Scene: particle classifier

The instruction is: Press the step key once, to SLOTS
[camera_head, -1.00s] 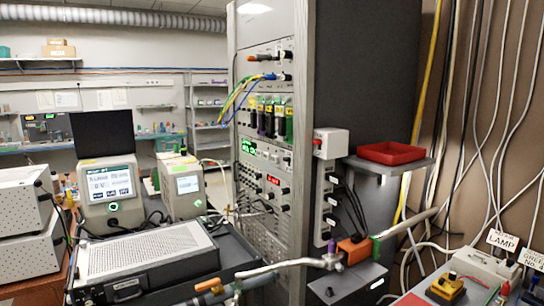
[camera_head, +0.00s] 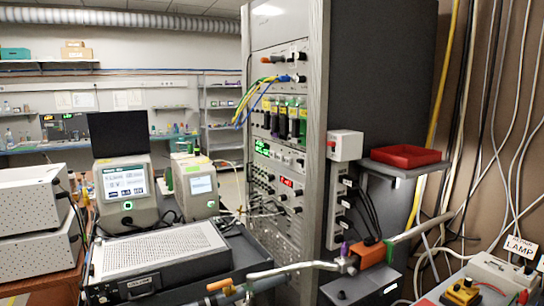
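No key marked step or SLOTS can be read in this view. Neither of my grippers shows.
A black-framed unit with a perforated top (camera_head: 160,248) fills the lower left. A metal pipe (camera_head: 290,268) with an orange block (camera_head: 370,253) crosses the front. A red tray (camera_head: 405,156) sits on a shelf right of the rack.

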